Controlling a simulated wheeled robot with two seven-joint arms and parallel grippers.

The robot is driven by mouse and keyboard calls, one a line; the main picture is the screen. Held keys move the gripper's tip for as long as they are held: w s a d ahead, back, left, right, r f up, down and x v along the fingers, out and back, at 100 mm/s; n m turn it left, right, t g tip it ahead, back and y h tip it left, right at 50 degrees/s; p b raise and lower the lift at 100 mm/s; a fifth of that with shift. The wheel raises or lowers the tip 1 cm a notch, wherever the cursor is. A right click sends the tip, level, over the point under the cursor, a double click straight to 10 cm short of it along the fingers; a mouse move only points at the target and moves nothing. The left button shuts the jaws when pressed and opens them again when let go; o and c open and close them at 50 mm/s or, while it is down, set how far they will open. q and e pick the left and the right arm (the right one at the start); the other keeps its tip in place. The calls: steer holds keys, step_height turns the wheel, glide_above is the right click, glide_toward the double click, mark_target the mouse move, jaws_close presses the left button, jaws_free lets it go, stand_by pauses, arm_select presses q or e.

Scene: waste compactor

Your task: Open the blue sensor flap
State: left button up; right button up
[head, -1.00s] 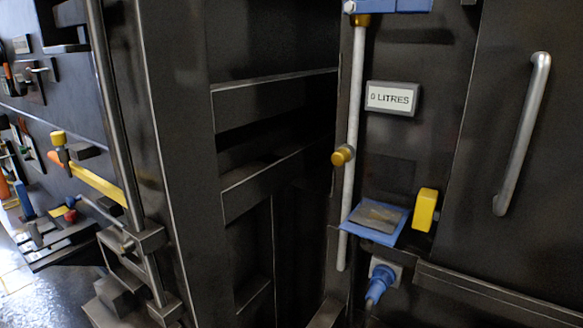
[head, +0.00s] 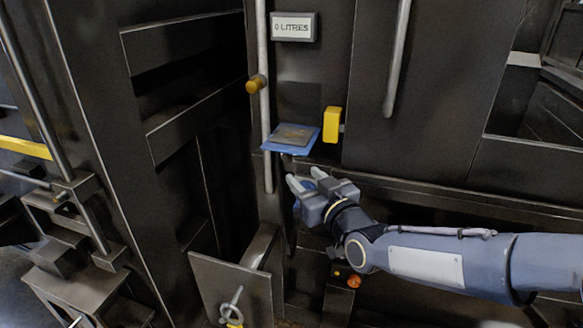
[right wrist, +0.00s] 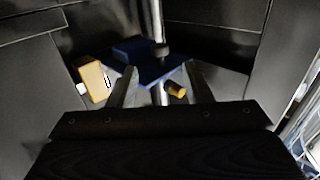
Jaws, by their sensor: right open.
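The blue sensor flap (head: 271,147) sticks out from the dark machine front below the "0 LITRES" display, with a grey-brown plate on its top. My right gripper (head: 305,182) is open and empty, just below and slightly right of the flap, with its fingers pointing toward the machine. In the right wrist view the blue flap (right wrist: 155,75) lies ahead between and beyond the open fingers (right wrist: 159,68). I cannot tell whether a finger touches it. My left gripper is not in view.
A yellow block (head: 332,124) is mounted right of the flap; it also shows in the right wrist view (right wrist: 92,80). A ledge (head: 440,192) runs behind my right forearm. A long handle (head: 397,55) is above right.

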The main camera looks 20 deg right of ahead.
mark_target(289, 162)
steer(key=w, duration=0.2)
steer(key=w+a+p, duration=0.1)
steer(key=w, duration=0.1)
steer(key=w+p, duration=0.1)
steer(key=w, duration=0.2)
steer(key=shift+a, duration=0.15)
steer(key=shift+c, duration=0.3)
jaws_close()
